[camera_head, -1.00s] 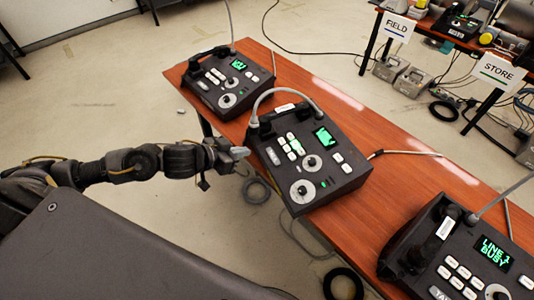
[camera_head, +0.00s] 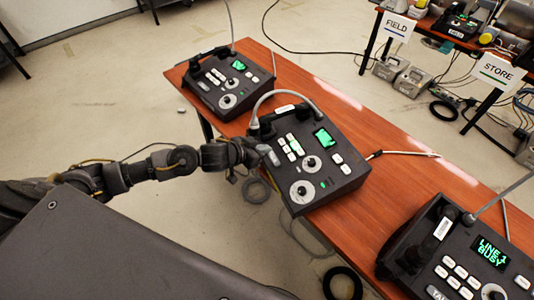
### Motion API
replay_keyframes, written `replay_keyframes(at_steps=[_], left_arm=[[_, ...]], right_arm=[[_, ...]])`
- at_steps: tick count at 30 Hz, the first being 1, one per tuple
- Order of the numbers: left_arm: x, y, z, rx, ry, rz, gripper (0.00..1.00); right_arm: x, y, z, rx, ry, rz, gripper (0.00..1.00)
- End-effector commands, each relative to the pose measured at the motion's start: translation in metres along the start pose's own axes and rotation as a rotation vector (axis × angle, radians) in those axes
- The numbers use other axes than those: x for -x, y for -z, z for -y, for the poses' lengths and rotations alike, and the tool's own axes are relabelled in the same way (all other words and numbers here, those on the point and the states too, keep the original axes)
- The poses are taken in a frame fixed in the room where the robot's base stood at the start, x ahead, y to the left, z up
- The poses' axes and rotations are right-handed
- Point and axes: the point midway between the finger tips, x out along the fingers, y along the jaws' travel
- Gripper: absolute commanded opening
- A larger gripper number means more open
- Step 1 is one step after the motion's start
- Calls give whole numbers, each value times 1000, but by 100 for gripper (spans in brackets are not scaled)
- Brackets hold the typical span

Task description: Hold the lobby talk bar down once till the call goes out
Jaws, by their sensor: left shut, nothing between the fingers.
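Three dark paging phones stand in a row on the wooden table: a far one (camera_head: 226,84), a middle one (camera_head: 318,190) and a near one (camera_head: 450,255) cut off by the frame edge. No lobby label is readable on any of them. The middle phone has a pale bar key (camera_head: 273,158) at its left edge, several white keys and a lit green screen (camera_head: 323,137) too small to read. My left gripper (camera_head: 262,149) is shut and empty, its tip at or just over that bar; I cannot tell whether it touches. My right gripper is out of view.
A grey gooseneck (camera_head: 285,92) arches over the middle phone. FIELD (camera_head: 397,27) and STORE (camera_head: 495,72) signs stand at the back right. Cables lie on the floor beside the table (camera_head: 385,150).

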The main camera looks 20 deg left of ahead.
Motion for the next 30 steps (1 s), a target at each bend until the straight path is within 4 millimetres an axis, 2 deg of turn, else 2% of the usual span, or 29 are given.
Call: replay_keyframes(at_steps=[1, 3, 9, 23, 30], left_arm=[[-9, 1, -1, 0, -1, 0, 0], [-16, -10, 0, 2, 0, 3, 0], [-30, -24, -1, 0, -2, 1, 0], [-34, -29, 0, 0, 0, 0, 0], [-48, -44, -1, 0, -1, 3, 0]], right_arm=[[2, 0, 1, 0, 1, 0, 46], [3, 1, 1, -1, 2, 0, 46], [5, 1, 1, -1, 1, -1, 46], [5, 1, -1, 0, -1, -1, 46], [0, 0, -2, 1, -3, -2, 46]])
